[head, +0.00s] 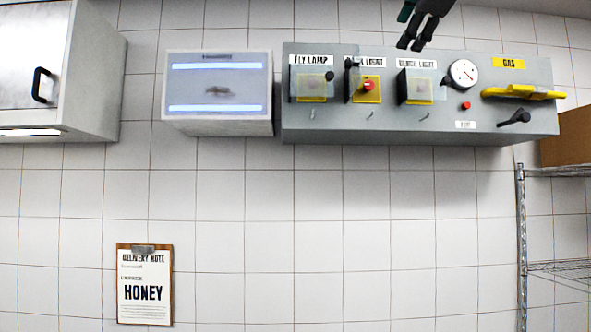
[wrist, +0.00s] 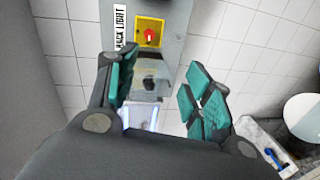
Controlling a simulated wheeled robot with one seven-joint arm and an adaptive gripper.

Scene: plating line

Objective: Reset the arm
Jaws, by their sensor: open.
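My gripper (head: 411,44) hangs at the top of the head view, in front of the upper part of a grey wall panel (head: 430,128). The middle switch shows a red knob (head: 368,86) on a yellow plate. The same knob appears beyond the fingers in the wrist view (wrist: 149,35). Most of my arm is outside the head view.
The panel also carries a gauge (head: 463,73) and a yellow gas handle (head: 523,92). Left are a lit fly-lamp box (head: 217,128) and a white cabinet (head: 95,80). A honey delivery note (head: 144,285) hangs below. A wire rack (head: 521,240) stands right.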

